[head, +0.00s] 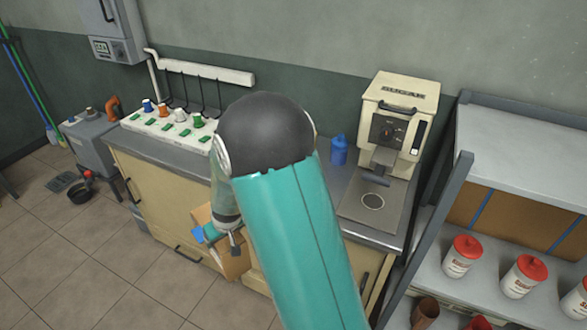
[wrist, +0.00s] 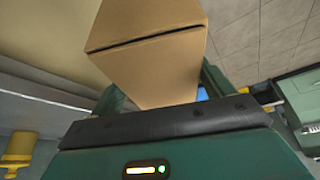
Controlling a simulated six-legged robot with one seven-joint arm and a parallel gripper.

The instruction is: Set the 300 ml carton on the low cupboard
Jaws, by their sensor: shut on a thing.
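A brown cardboard carton (head: 236,266) is held in front of the beige cupboard, below the level of its grey top. Its printed volume cannot be read. My gripper (head: 222,238) is shut on the carton, which fills the space between the fingers in the wrist view (wrist: 152,50). My teal arm hides part of the carton and the middle of the worktop. The beige cupboard (head: 165,195) with a grey top runs along the wall; it looks like the low cupboard. A small blue patch (wrist: 202,93) shows beside the carton.
On the cupboard top stand a white block with coloured knobs (head: 170,125), a blue container (head: 339,150) and a cream SUGAR machine (head: 397,120). A shelf rack (head: 520,150) with red-lidded jars (head: 462,256) stands right.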

